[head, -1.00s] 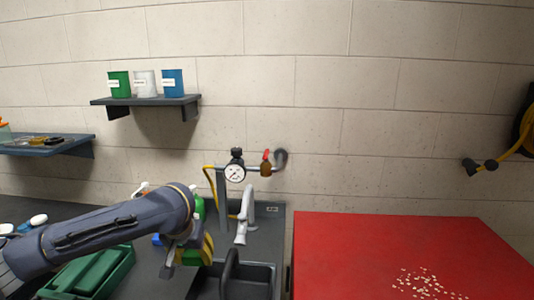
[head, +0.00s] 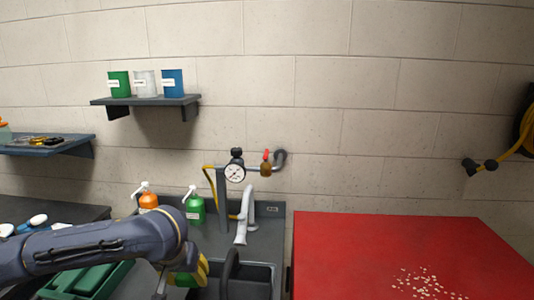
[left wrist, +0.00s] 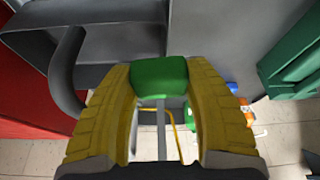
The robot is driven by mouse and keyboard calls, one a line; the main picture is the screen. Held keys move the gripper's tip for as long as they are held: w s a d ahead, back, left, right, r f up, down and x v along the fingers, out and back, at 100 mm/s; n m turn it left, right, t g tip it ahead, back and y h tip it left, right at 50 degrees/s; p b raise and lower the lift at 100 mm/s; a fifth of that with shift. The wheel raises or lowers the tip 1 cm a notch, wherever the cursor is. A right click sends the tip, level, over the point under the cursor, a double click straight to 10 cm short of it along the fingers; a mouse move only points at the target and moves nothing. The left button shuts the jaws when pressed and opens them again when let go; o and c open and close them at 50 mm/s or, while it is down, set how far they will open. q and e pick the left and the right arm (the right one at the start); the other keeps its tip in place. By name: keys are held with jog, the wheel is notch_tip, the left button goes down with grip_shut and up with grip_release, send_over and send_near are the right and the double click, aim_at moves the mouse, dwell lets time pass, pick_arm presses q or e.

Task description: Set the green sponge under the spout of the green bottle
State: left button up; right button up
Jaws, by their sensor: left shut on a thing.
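The green bottle (head: 194,208), with a white pump top and spout, stands upright at the back of the counter, left of the faucet. My left gripper (head: 188,274) is in front of it and lower in the head view, beside the sink. In the left wrist view the yellow-padded fingers (left wrist: 162,110) are shut on the green sponge (left wrist: 160,75), held between their tips. The sponge is clear of the bottle. In the head view the fingers and wrist cover most of the sponge. My right gripper is not in view.
An orange pump bottle (head: 148,202) stands left of the green one. The faucet (head: 243,215) and sink (head: 250,280) lie to the right, then a red bench (head: 390,250). A green tray (head: 85,280) is partly behind my left arm. A gauge (head: 235,173) hangs above.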

pick_arm(q)
jog(key=shift+r, duration=0.1)
jog(key=w+a+r+n+y, duration=0.1)
jog(key=a+r+n, duration=0.1)
jog(key=a+r, duration=0.35)
jog(key=w+a+r+n, duration=0.1)
jog(key=w+a+r, duration=0.1)
jog(key=a, duration=0.6)
send_near(150, 295)
jog(key=shift+w+d+f, duration=0.3)
jog(key=shift+w+f, duration=0.25)
jog(key=shift+w, duration=0.35)
jog(key=shift+f, duration=2.75)
jog(key=shift+f, duration=0.1)
jog(key=o, duration=0.8)
